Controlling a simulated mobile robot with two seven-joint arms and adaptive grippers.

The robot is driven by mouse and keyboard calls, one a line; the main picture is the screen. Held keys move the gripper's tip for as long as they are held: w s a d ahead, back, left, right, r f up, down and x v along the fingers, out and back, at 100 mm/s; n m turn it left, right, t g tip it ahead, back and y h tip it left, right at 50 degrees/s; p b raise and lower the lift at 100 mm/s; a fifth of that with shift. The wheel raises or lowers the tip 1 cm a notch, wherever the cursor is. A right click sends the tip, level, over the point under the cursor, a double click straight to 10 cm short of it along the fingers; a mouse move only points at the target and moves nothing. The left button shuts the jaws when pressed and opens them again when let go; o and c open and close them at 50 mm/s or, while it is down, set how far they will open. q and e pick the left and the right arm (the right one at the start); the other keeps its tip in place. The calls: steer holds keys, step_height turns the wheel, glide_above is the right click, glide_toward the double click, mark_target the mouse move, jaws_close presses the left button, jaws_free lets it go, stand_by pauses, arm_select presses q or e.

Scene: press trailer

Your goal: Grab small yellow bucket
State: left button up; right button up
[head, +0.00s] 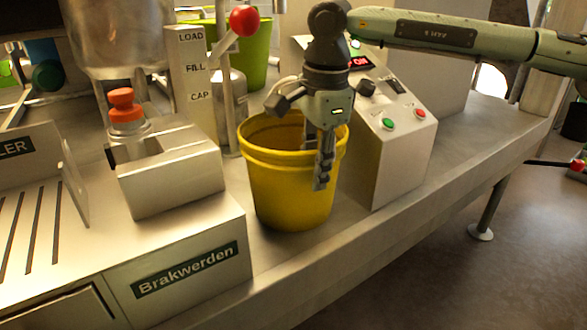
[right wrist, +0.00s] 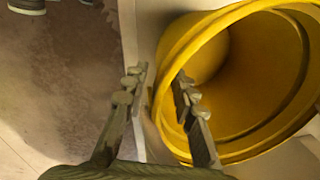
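The small yellow bucket (head: 290,185) stands upright on the metal bench, its open top facing up. My right gripper (head: 321,172) points down at the bucket's right rim, with a finger showing in front of the yellow wall. In the right wrist view the two fingers of this gripper (right wrist: 158,86) are spread apart. One finger is outside the bucket (right wrist: 235,75) and the other overlaps its mouth, with the rim between them. No firm contact shows. My left gripper is not in view.
A control box (head: 400,145) with green and red buttons stands close to the bucket's right. On the left are a metal block with an orange-capped bottle (head: 127,110) and a red-knobbed lever (head: 243,21). A green bucket (head: 258,55) stands behind. The bench front (head: 400,215) is clear.

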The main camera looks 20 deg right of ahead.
steer(key=shift+c, duration=0.4)
jaws_close()
steer(key=shift+r, duration=0.15)
